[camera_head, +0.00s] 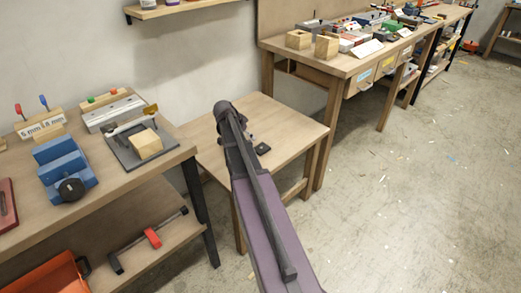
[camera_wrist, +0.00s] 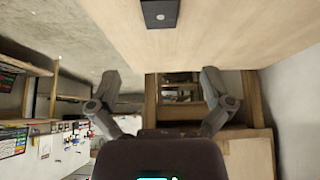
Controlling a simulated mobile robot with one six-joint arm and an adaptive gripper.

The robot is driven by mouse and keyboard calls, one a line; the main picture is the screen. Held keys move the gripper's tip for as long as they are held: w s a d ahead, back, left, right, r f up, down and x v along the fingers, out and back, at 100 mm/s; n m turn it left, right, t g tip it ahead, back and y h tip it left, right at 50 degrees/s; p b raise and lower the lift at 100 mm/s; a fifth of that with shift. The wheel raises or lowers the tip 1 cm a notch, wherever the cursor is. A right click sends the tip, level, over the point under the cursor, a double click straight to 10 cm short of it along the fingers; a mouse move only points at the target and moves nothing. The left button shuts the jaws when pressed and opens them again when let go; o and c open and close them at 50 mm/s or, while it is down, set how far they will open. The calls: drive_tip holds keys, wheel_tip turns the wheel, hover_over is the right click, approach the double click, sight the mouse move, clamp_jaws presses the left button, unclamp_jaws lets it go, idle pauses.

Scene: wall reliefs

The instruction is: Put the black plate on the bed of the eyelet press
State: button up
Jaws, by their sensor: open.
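A small black plate (camera_wrist: 160,13) with a pale round spot lies on the wooden table top at the top edge of the wrist view, partly cut off. In the head view a small black piece (camera_head: 262,149), apparently the same plate, lies on the low wooden table just right of my arm. My gripper (camera_wrist: 160,82) is open and empty, its two fingers wide apart. The plate is beyond the fingertips, not between them. In the head view my arm hides the gripper's fingers. I cannot tell for certain which device is the eyelet press.
The left bench holds a blue vise-like device (camera_head: 65,170), a dark base with a lever (camera_head: 126,156) and a wooden block (camera_head: 146,143). The low table (camera_head: 200,149) is mostly bare. A crowded bench (camera_head: 345,66) stands behind at right. Floor at right is open.

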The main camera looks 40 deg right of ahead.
drive_tip(key=shift+f, duration=0.15)
drive_tip(key=b, duration=0.7)
approach(261, 148)
drive_tip(key=x, duration=0.3)
drive_tip(key=shift+s+d+f, duration=0.1)
drive_tip(key=shift+d+f, duration=0.1)
drive_tip(key=shift+f, duration=0.1)
drive_tip(key=shift+f, duration=0.1)
drive_tip(key=b+x, duration=0.3)
drive_tip(key=shift+f, duration=0.1)
drive_tip(key=shift+b+x, duration=0.85)
drive_tip(key=shift+x, duration=0.05)
drive_tip(key=c, duration=1.1)
drive_tip(key=shift+o, duration=0.2)
